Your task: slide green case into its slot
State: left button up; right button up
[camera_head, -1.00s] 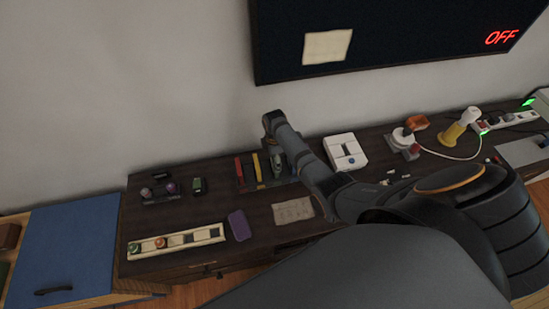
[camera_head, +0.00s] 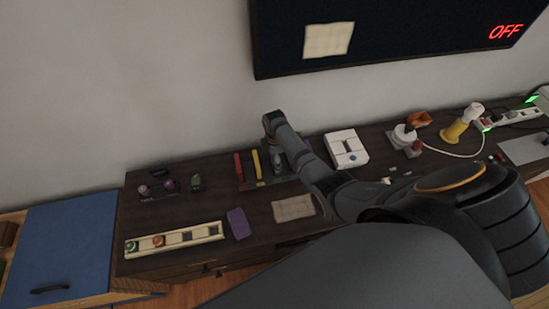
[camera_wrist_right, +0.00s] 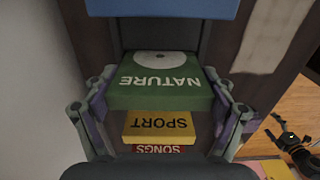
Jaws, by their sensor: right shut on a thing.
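The green case (camera_wrist_right: 160,95), marked NATURE, sits between the two fingers of my right gripper (camera_wrist_right: 158,85), which is shut on it. Beyond its upper edge a dark slab shows in the wrist view, and below it lie the yellow case (camera_wrist_right: 158,125), marked SPORT, and the red case (camera_wrist_right: 158,149), marked SONGS. In the head view the red case (camera_head: 238,166) and yellow case (camera_head: 256,164) stand upright in the dark rack (camera_head: 252,186). My forearm covers the rack's right side, and how deep the green case sits cannot be told.
A blue thing (camera_wrist_right: 160,7) is at the top of the wrist view. A purple item (camera_head: 238,223), a beige sheet (camera_head: 293,208) and a tray with compartments (camera_head: 175,240) lie in front. A white box (camera_head: 346,149) stands right of the rack. The wall is close behind.

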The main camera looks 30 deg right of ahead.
jog(key=shift+f+b, duration=0.35)
jog(key=shift+f, duration=0.1)
jog(key=o, duration=1)
jog(key=shift+o, duration=0.2)
jog(key=shift+r, duration=0.15)
notch_tip(320, 180, up, 12)
jog(key=shift+f, duration=0.1)
